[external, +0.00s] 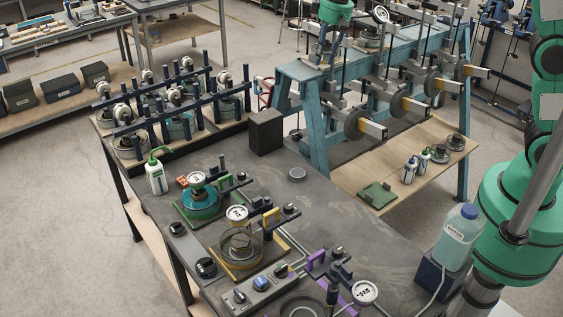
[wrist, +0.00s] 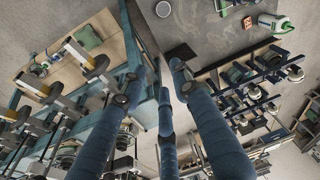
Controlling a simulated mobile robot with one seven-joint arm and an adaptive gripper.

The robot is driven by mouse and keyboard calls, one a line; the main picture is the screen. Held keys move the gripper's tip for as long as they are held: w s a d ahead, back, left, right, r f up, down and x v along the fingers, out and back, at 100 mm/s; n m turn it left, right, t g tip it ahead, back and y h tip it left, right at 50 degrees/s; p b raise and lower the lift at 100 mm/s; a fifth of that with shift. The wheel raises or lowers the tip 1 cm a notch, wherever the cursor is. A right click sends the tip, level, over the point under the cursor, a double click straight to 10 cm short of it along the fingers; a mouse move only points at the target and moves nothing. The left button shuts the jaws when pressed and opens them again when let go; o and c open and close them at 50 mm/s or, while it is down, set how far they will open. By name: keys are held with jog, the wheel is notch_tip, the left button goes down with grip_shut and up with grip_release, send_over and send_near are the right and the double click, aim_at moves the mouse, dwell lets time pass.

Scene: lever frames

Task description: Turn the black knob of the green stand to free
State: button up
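My gripper (external: 329,58) is at the top of the external view, high and well away from the stand. In the wrist view its three blue fingers (wrist: 157,75) are spread, with nothing between them. Only a sliver of green, likely the stand, shows at the wrist view's top edge.
A yellow stand (external: 238,262) and a purple stand (external: 317,262) stand nearer the camera. A white bottle (external: 156,176) is left of the green stand. A black box (external: 266,131) and the tall blue frame (external: 318,150) stand behind. Bare tabletop lies right of the stands.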

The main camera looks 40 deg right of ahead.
jog(key=w+a+f+n+g+p, duration=0.15)
jog(key=a+f, duration=0.25)
jog(key=a, duration=0.4)
jog(key=w+a+f+p, duration=0.2)
jog(key=w+a+f, duration=0.15)
jog(key=a, duration=0.45)
jog(key=h+p, duration=0.1)
jog(key=p, duration=0.3)
send_over(241, 173)
notch_tip(241, 173, down, 13)
jog(key=shift+r+n+g, duration=0.2)
jog(key=shift+n+g, duration=0.05)
jog(key=shift+n, duration=0.1)
jog(key=shift+f, duration=0.15)
notch_tip(241, 173, down, 14)
jog(key=shift+d+r+p, duration=0.1)
jog(key=shift+r+p, duration=0.15)
jog(key=shift+p, duration=0.6)
grip_shut()
